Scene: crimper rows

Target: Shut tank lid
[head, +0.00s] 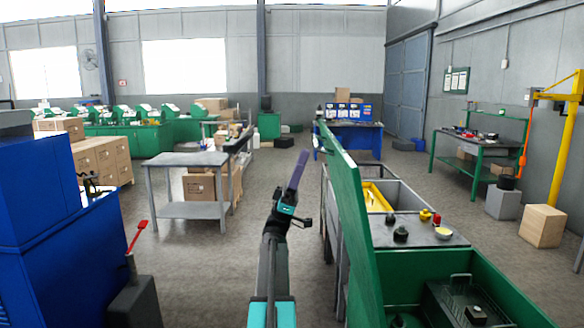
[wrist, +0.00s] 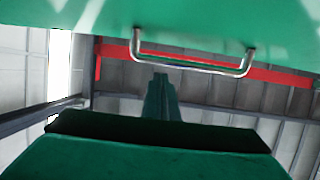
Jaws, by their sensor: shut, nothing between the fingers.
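The green tank (head: 515,295) stands at the lower right of the head view with its inside showing. Its green lid (head: 350,205) is raised, standing nearly upright on the tank's left side. In the wrist view the lid (wrist: 215,15) fills the top, and its metal bar handle (wrist: 190,67) crosses below it. In the head view the handle (head: 316,146) shows small at the lid's far upper edge. My gripper (head: 302,156) is shut and empty, left of the lid. In the wrist view my gripper (wrist: 160,80) has its tips just under the handle; I cannot tell whether they touch.
A grey worktop (head: 425,232) with small knobs and a yellow tray (head: 376,197) lies beyond the tank. A grey table (head: 187,160) stands at the left, and a blue cabinet (head: 75,250) at the near left.

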